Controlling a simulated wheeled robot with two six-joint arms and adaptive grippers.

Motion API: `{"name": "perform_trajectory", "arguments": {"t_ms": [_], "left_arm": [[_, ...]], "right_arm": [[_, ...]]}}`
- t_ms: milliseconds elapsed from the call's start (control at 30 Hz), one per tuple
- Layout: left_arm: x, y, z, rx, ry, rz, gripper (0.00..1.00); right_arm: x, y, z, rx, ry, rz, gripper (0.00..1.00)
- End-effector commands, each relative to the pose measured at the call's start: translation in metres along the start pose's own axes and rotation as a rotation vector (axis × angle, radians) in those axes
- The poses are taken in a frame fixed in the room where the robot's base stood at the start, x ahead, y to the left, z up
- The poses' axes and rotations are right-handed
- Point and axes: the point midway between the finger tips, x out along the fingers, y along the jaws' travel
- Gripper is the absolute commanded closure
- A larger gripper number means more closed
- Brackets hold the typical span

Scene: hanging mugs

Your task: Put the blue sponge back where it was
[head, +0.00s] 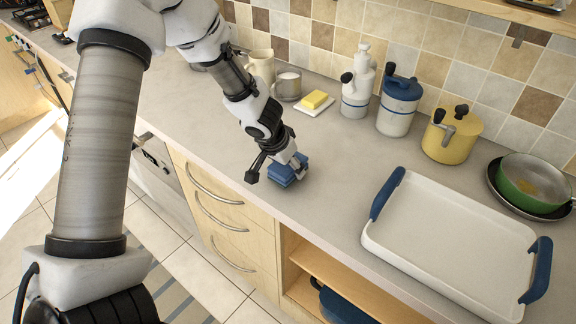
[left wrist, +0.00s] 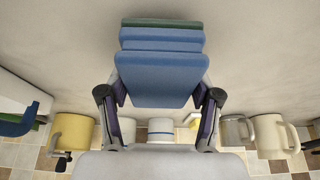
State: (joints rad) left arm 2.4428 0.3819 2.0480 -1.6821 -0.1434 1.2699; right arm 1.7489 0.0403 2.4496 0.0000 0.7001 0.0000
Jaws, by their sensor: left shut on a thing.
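The blue sponge (head: 283,174) is at the front part of the grey counter, low over or on the surface; I cannot tell if it touches. My left gripper (head: 290,165) is shut on it, coming from above and behind. In the left wrist view the sponge (left wrist: 160,78) fills the space between the two fingers (left wrist: 160,110). Behind its near face show another blue layer and a teal-green strip (left wrist: 160,23); I cannot tell whether these belong to the same sponge. My right gripper is not in view.
A white tray with blue handles (head: 455,245) lies to the right. At the wall stand mugs (head: 287,85), a yellow block (head: 314,99) on a white dish, two canisters (head: 397,118), a yellow pot (head: 452,140) and a green pan (head: 532,185). The counter between sponge and tray is clear.

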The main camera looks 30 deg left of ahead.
Motion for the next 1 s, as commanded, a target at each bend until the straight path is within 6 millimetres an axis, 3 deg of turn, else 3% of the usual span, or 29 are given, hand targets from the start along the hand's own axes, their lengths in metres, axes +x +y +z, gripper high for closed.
{"name": "perform_trajectory", "arguments": {"t_ms": [33,467,500,567,867,1000], "left_arm": [[0.012,0.0,0.005,0.001,0.0,0.0,0.75],[0.015,0.001,0.006,0.001,0.001,0.0,0.75],[0.014,0.001,0.006,0.0,0.001,0.0,0.3],[0.014,0.001,0.006,0.0,0.001,0.0,0.12],[0.013,0.001,0.005,0.0,0.001,0.0,0.12],[0.003,0.001,0.002,-0.002,0.002,0.0,0.12]], "right_arm": [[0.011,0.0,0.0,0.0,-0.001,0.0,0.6],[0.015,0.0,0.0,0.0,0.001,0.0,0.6],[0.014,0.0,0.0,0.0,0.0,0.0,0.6],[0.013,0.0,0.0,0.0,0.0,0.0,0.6],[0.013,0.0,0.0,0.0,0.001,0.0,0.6],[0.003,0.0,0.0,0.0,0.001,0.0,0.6]]}}
